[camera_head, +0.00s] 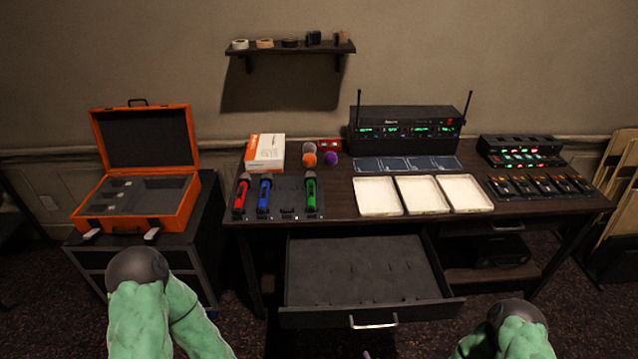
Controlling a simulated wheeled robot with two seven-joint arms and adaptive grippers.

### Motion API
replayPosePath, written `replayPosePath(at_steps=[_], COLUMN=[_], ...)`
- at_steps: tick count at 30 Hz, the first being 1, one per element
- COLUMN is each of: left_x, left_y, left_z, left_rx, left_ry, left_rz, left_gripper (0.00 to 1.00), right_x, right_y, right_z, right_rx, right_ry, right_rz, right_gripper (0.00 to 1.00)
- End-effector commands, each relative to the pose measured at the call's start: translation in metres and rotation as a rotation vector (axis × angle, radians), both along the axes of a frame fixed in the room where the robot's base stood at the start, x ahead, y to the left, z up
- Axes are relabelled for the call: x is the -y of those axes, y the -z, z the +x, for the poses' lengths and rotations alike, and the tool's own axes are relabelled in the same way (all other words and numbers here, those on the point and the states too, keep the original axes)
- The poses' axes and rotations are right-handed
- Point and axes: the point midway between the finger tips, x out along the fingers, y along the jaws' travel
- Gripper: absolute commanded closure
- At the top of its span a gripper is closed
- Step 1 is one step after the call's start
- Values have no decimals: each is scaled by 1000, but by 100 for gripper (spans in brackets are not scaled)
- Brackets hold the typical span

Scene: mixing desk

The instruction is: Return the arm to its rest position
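My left arm, in a green sleeve with a dark round joint, shows at the bottom left of the head view. It is bent, and its lower links run out of the bottom edge. My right arm, also green with a dark round joint, shows at the bottom right and is mostly cut off. Neither gripper can be made out in the frame. Both visible arm parts are in front of the desk (340,222), apart from the things on its top.
An open drawer (360,270) juts out of the desk. On top are several microphones (311,192), three white trays (424,194), a wireless receiver (408,130) and a charger (521,151). An open orange case (180,222) stands left. A small shelf (290,48) hangs above.

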Motion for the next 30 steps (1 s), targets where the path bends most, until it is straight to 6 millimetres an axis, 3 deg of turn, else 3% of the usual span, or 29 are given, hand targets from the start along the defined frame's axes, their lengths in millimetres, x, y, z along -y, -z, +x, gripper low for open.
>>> replayPosePath(at_steps=[5,9,18,24,30], left_x=[0,0,0,0,0], left_y=[0,0,0,0,0], left_z=[0,0,0,0,0], left_rx=[0,0,0,0,0], left_ry=[0,0,0,0,0], left_rz=[0,0,0,0,0], left_gripper=[60,60,60,60,60], right_x=[-18,-31,-53,-57,-57], right_y=[25,35,29,25,25], right_z=[-13,-36,-93,-107,-107], right_rx=[-216,-373,-599,-640,-640], right_ry=[-249,-456,-827,-907,-907], right_rz=[-169,-267,-346,-348,-348], right_gripper=[57,57,57,57,57])
